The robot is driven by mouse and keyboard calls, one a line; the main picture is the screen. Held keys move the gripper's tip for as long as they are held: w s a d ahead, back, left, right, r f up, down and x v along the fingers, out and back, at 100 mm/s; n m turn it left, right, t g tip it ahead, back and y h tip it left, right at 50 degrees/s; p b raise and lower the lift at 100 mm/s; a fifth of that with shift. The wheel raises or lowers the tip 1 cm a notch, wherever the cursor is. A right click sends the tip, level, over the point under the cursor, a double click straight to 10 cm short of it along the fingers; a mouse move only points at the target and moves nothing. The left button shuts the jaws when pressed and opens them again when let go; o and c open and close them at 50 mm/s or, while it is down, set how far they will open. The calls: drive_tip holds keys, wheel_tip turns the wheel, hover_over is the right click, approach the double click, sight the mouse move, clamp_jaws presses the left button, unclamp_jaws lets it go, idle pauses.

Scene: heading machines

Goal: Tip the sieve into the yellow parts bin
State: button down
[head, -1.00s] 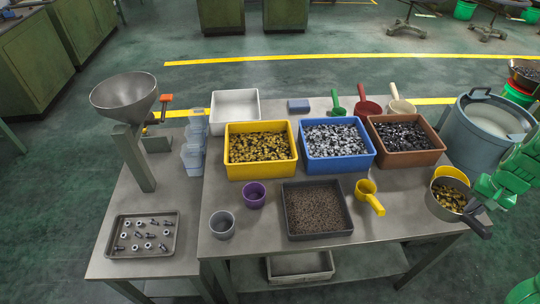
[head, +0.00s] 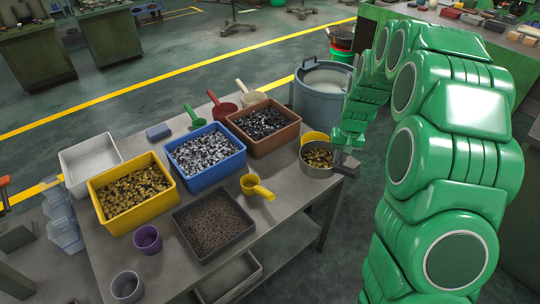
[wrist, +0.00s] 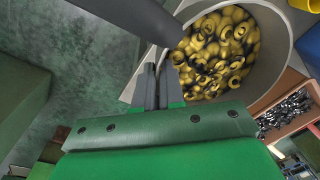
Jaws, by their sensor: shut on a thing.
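The sieve (head: 308,170) is a round grey pan with a dark handle (head: 346,171), holding yellow and dark ring-like parts. It is at the table's right edge in the head view; I cannot tell whether it touches the table. My gripper (head: 343,161) is shut on the handle. In the wrist view my fingers (wrist: 157,88) meet beside the dark handle (wrist: 125,14), with the sieve (wrist: 285,40) upper right, roughly level. The yellow parts bin (head: 143,215) stands at the table's left, with similar parts inside.
A blue bin (head: 220,177) and a brown bin (head: 278,144) stand right of the yellow bin. A yellow scoop (head: 258,188), a dark granule tray (head: 213,257) and a purple cup (head: 147,239) lie in front. A large grey tub (head: 318,100) is behind the sieve.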

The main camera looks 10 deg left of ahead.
drive_tip(key=shift+m, duration=0.8)
drive_tip(key=w+a, duration=0.2)
drive_tip(key=a, duration=0.1)
drive_tip(key=w+a+r, duration=0.1)
drive_tip(key=a, duration=0.2)
drive_tip(key=w+a, duration=0.2)
drive_tip(key=a, duration=0.2)
drive_tip(key=shift+w+a+r, duration=0.1)
drive_tip(key=shift+w+r, duration=0.2)
drive_tip(key=shift+w, duration=0.05)
drive_tip(key=s+a+r+m, duration=0.1)
drive_tip(key=s+a, duration=0.1)
drive_tip(key=a, duration=1.7)
drive_tip(key=s+a+r+m, duration=0.2)
drive_tip(key=a, duration=1.8)
drive_tip(key=s+a+f+g+y, duration=0.1)
drive_tip(key=s+a+y, duration=0.5)
drive_tip(key=s+a, duration=1.5)
drive_tip(key=shift+s+a+f+g, duration=0.3)
drive_tip(key=shift+a+f, duration=0.2)
drive_tip(key=shift+a, duration=0.55)
